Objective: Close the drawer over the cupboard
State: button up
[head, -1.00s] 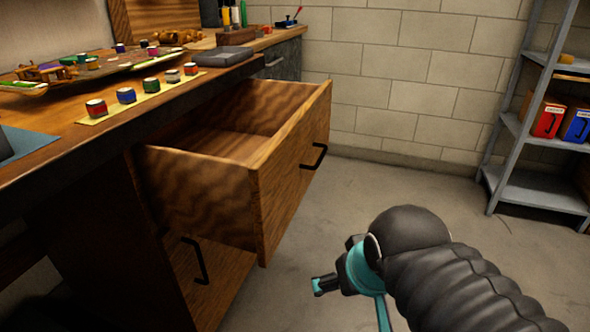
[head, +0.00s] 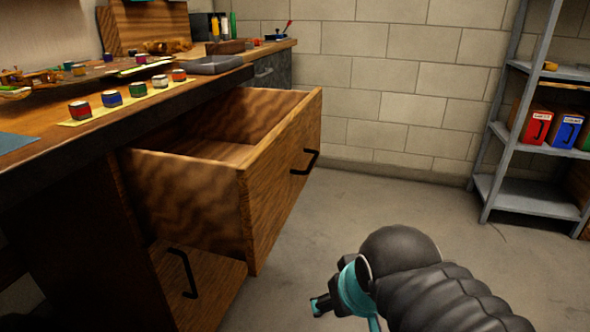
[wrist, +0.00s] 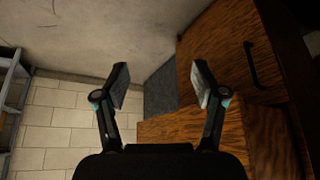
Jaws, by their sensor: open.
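The wooden drawer (head: 205,158) is pulled far out from under the workbench, and its inside looks empty. Its front panel (head: 285,180) has a black handle (head: 306,162). Below it is the wooden cupboard (head: 215,290) with its door shut and a black handle (head: 184,272). My gripper (head: 322,305) is low in front of the drawer, to the right of the cupboard, apart from both. In the wrist view my gripper (wrist: 160,88) has its two fingers spread with nothing between them. Wood panels (wrist: 215,135) show behind and right of the fingers.
A metal shelf (head: 525,190) with red and blue boxes stands at the right. The concrete floor (head: 390,215) between is clear.

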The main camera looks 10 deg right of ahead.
aim_at(224, 176)
jog(key=z, duration=0.5)
jog(key=k, duration=1.15)
jog(key=z, duration=0.7)
jog(key=i, duration=0.55)
jog(key=u, duration=0.35)
